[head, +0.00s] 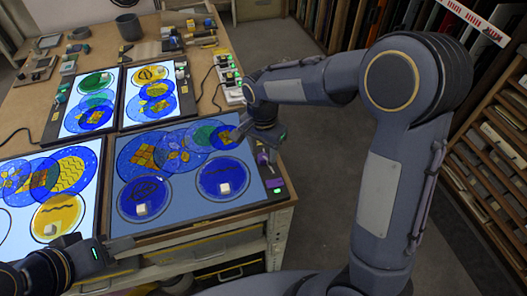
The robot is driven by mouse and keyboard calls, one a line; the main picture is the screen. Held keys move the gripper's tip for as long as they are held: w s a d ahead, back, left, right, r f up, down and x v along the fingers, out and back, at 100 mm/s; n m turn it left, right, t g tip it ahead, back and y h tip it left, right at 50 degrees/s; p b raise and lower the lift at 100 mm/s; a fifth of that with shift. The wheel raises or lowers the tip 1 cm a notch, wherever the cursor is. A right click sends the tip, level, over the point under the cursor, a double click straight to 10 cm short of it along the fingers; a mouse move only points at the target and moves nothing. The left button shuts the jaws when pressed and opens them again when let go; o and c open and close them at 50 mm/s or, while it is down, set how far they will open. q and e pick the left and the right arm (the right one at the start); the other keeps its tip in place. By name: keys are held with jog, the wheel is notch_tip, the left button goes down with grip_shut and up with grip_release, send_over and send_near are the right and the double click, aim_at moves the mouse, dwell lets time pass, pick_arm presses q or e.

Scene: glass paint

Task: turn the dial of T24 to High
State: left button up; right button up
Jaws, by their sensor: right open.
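Several light panels lie on the wooden table, but no T24 label is readable, so I cannot tell which is T24. The near right panel (245,204) is dimmer and bluer than the others, with a dark control strip (271,181) on its right edge. A small purple part (276,187) sits on that strip; its dial setting is too small to tell. My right gripper (240,131) is open above the panel's far right corner and hides part of it. My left gripper (126,243) is at the near edge of the panels; its jaws are unclear.
Patterned glass discs and small white cubes lie on the panels. A white power strip (229,78) with green lights stands behind my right gripper. A dark cup (129,27) and small tools are at the back. Wooden racks (497,137) stand at the right beyond open floor.

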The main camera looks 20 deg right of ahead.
jog(key=shift+f, duration=0.85)
jog(key=c, duration=1)
